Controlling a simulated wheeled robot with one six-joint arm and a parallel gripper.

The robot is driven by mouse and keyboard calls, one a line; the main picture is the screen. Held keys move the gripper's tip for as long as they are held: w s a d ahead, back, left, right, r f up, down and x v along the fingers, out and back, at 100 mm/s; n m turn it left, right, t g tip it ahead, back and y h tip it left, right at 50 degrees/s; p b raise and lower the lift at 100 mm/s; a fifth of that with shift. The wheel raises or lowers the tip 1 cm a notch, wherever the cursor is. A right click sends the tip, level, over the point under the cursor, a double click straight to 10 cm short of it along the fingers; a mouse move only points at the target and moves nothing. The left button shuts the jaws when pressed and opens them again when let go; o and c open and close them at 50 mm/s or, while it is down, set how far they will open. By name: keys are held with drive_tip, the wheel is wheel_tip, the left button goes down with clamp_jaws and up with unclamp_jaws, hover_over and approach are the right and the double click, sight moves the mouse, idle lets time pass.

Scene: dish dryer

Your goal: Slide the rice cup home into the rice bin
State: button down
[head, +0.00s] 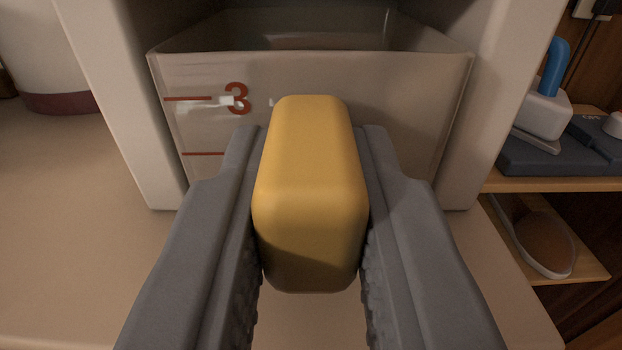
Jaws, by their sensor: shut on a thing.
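The rice cup (405,85) is a translucent box with red level lines and a red 3 on its front wall. It sits between the two pale side walls of the rice bin (120,100), its open top showing and its back part in shadow inside. A yellow block-shaped handle (310,190) stands out from the cup's front. My gripper (312,160) is shut on this yellow handle, one grey finger on each side. The handle and fingers hide the middle of the cup's front and its lower edge.
A pale counter (70,240) lies below and is clear at left. A white container with a dark red base (60,103) stands at the back left. At right, a wooden shelf (590,182) holds a dark grey device (550,155) and a white item with a blue handle (553,70).

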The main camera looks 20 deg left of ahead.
drive_tip(key=shift+w+a, duration=0.25)
drive_tip(key=shift+w, duration=0.45)
idle(0.4)
drive_tip(key=c, duration=1.2)
unclamp_jaws()
drive_tip(key=shift+s+d, duration=0.1)
drive_tip(key=shift+s, duration=0.05)
